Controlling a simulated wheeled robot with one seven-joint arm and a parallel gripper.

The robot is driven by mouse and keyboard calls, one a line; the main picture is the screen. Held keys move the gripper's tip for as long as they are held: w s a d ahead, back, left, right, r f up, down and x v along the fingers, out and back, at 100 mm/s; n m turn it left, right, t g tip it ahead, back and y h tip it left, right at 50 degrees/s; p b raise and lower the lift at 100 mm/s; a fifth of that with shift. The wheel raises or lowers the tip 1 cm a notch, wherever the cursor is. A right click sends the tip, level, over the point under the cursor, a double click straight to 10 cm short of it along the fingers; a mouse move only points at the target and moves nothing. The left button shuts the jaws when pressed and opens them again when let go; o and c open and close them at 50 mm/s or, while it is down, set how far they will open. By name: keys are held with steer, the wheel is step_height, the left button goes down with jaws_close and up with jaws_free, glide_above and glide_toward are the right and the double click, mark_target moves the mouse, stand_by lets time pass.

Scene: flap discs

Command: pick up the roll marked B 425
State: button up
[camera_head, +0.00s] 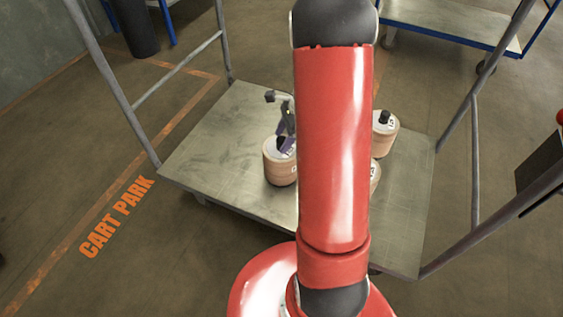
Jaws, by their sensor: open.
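Several tan rolls with pale tops stand on a grey cart deck (225,150). One roll (280,171) stands left of my red arm, with a white label at its top. A second roll (385,138) with a dark knob on top stands right of the arm. A third roll (375,178) is mostly hidden behind the arm. The labels are too small to read, so I cannot tell which is B 425. My gripper (285,140) is open, at the top of the left roll and partly hidden by the arm. I cannot tell whether it touches the roll.
Grey cart rails (127,103) rise at the left, and another rail (474,150) at the right. The deck's left part is bare. A blue-framed cart (450,22) stands behind. Orange CART PARK lettering (117,217) marks the floor at left.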

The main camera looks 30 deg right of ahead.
jaws_close()
stand_by(0.3)
steer(key=shift+w+r, duration=0.1)
stand_by(1.0)
